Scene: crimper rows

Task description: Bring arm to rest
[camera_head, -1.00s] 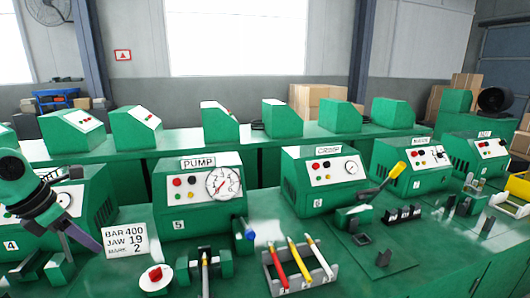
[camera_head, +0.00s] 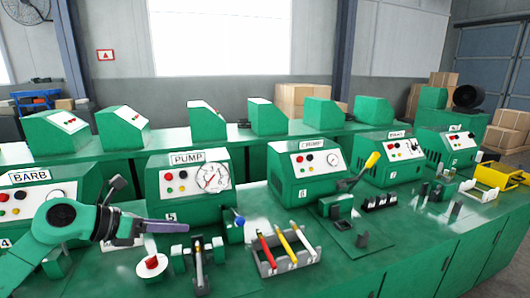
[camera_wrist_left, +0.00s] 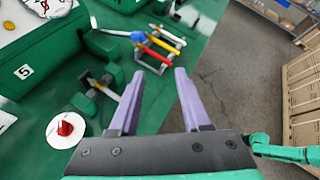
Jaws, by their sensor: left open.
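My left arm comes in from the left in the head view, low in front of the machine labelled BARB (camera_head: 42,192). Its gripper (camera_head: 178,227) has purple fingers pointing right, in front of the PUMP machine (camera_head: 190,184). In the left wrist view the two fingers (camera_wrist_left: 160,76) stand apart with nothing between them, over the bench front edge and floor. A white card (camera_head: 148,243) is mostly hidden behind the gripper. My right gripper is not in view.
A red knob on a white disc (camera_head: 151,264) and a green clamp fixture (camera_head: 198,258) stand close below the gripper. A rack (camera_head: 285,262) holds coloured marker-like tools. A yellow-handled lever (camera_head: 371,161) rises farther right. Bare floor (camera_wrist_left: 225,75) lies beyond the bench edge.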

